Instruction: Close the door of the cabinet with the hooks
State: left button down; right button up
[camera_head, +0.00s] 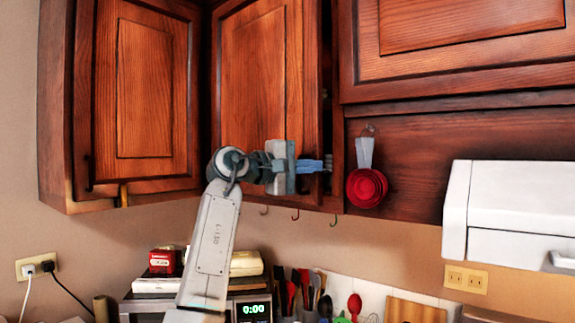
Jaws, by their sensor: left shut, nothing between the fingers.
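The cabinet with the hooks is the middle wall cabinet; several small hooks (295,215) hang under its bottom edge. Its wooden door (262,70) stands slightly ajar, with a dark gap along its right edge. My left gripper (327,163) is shut and empty, its blue fingers pointing right at the lower right edge of the door, over the gap. I cannot tell whether the fingers touch the door. My wrist and forearm hide the door's lower part. My right gripper is out of view.
Another wooden cabinet door (145,90) is on the left. Red measuring cups (367,187) hang on the right panel beside a white appliance (510,212). Below are a red box (163,262), utensils (300,290) and a cutting board (417,310).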

pick_arm(q)
jog(key=w+d, duration=0.2)
jog(key=w, duration=0.1)
jog(key=shift+d, duration=0.3)
jog(key=shift+w, duration=0.1)
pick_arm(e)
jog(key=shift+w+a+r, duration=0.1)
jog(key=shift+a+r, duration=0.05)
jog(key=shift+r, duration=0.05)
